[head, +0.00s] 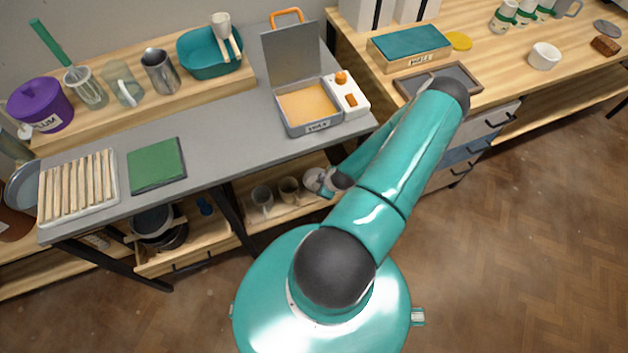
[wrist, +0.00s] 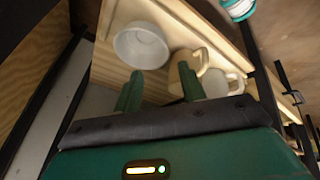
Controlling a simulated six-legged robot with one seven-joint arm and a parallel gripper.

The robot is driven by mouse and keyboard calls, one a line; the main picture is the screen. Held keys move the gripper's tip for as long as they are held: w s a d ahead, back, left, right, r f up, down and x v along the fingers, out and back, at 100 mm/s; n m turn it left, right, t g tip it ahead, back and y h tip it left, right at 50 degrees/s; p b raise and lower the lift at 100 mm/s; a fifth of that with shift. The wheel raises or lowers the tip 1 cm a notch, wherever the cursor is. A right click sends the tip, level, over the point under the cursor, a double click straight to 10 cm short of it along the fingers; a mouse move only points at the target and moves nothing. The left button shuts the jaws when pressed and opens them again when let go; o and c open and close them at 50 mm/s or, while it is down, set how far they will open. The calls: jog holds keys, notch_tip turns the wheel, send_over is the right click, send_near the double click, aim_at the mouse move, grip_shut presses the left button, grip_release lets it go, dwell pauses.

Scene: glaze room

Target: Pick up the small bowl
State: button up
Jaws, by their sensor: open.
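A small white bowl (wrist: 140,46) sits on a lower wooden shelf, its open top showing in the wrist view. In the head view the bowl (head: 312,178) is partly hidden by my gripper (head: 327,185). In the wrist view the two green fingers of my gripper (wrist: 159,88) are apart with nothing between them. The bowl lies just beyond the fingertips, more in line with the left finger. I cannot tell the exact gap. Another white bowl (head: 544,57) stands on the wooden table at the right.
Beside the bowl stand a beige mug (wrist: 187,66) and a paler mug (wrist: 217,83), close to the right finger. The grey worktop (head: 225,150) overhangs the shelf. A dark table leg (head: 228,221) stands left of the mugs. Wooden floor at the right is clear.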

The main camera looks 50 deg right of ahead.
jog(key=x, duration=0.7)
jog(key=shift+a+f, duration=0.15)
jog(key=shift+f, duration=0.1)
jog(key=shift+w+a+x, duration=0.15)
jog(key=shift+x, duration=1.25)
jog(key=shift+w+a+x, duration=0.15)
jog(key=shift+a+x, duration=0.05)
jog(key=shift+x, duration=1.25)
jog(key=shift+d+r, duration=0.1)
jog(key=shift+d, duration=0.1)
jog(key=shift+c, duration=0.2)
grip_shut()
